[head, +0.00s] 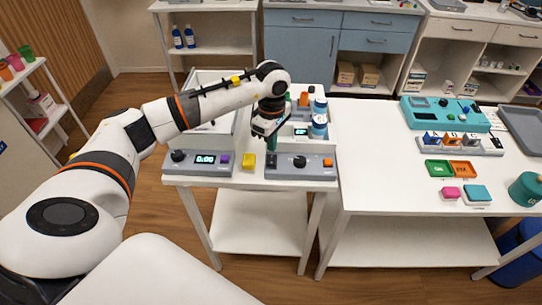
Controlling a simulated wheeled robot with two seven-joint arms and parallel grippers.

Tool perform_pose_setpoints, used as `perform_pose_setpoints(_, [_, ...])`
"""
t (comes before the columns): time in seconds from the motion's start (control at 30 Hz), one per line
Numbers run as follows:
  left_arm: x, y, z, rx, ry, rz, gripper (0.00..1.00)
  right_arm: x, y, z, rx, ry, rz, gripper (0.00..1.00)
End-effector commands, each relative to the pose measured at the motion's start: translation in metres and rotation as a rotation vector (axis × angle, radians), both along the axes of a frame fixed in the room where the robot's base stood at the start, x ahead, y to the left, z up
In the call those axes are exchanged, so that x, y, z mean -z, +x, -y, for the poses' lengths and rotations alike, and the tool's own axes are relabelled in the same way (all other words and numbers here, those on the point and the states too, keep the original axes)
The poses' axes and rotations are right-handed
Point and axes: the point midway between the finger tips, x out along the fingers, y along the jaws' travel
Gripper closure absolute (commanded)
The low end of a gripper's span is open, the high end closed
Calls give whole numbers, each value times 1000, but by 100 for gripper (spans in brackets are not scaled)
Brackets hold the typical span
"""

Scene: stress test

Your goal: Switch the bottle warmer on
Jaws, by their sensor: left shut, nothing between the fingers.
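Two grey control panels stand at the front of the left white table. The left panel (197,172) has a black knob, a lit display reading 0:00 and a purple button. The right panel (318,173) has a dark knob (299,161) and an orange button (327,163). Behind it is a small unit with a lit display (300,132), beside blue-and-white bottles (320,124). I cannot tell for sure which device is the bottle warmer. My left gripper (271,146) points down, shut and empty, over the left end of the right panel; its tips are hard to make out, and contact is unclear. My right gripper is out of view.
White bin walls (200,92) rise behind. The right table (375,160) has a broad clear area; a teal device (445,114), colored tiles and a teal pot (526,188) stand on its right side.

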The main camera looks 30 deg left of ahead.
Motion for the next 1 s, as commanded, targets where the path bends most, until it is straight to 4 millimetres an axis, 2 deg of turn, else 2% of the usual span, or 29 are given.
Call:
perform_pose_setpoints(0.1, [-13,0,0,0,1,2,100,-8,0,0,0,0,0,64])
perform_pose_setpoints(0.5, [-42,0,0,0,0,1,100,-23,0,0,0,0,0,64])
perform_pose_setpoints(1.0, [-41,0,0,0,0,1,100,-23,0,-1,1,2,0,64])
